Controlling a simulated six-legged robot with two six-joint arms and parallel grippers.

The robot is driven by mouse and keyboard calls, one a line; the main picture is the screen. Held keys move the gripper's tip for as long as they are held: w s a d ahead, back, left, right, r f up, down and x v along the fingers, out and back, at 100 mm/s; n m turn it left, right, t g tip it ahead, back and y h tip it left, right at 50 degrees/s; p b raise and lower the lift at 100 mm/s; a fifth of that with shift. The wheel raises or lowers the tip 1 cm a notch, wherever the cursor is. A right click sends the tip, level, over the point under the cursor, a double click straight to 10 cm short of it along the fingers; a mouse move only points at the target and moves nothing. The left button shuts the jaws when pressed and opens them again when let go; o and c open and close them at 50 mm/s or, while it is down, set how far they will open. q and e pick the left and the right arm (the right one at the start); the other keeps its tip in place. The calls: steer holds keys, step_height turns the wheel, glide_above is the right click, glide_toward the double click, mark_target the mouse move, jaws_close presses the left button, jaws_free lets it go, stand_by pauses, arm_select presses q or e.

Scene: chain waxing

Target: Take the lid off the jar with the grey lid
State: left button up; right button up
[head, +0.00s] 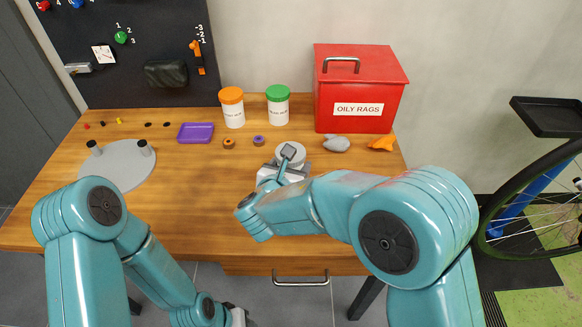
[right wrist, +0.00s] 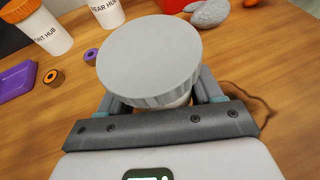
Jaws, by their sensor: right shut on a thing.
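The jar with the grey lid shows in the head view as its round grey lid (head: 291,152), near the middle of the table. In the right wrist view the grey lid (right wrist: 150,58) sits on the jar, and a sliver of white jar body (right wrist: 180,102) shows under its ridged rim. My right gripper (head: 284,170) is shut on the jar, its fingers (right wrist: 165,98) at either side just below the lid, which partly hides them. I cannot tell whether the jar touches the table. Only a small part of my left gripper (head: 239,316) shows at the bottom edge.
Behind stand an orange-lidded jar (head: 233,113), a green-lidded jar (head: 278,108) and a red oily-rags box (head: 352,97). A purple tray (head: 196,133), two small rings, a grey rag (head: 336,144) and an orange rag (head: 381,143) lie nearby. A grey round plate (head: 121,172) with posts is left.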

step_height(320, 180, up, 20)
steer(key=p, duration=0.5)
steer(key=shift+o, duration=0.6)
steer(key=c, duration=0.6)
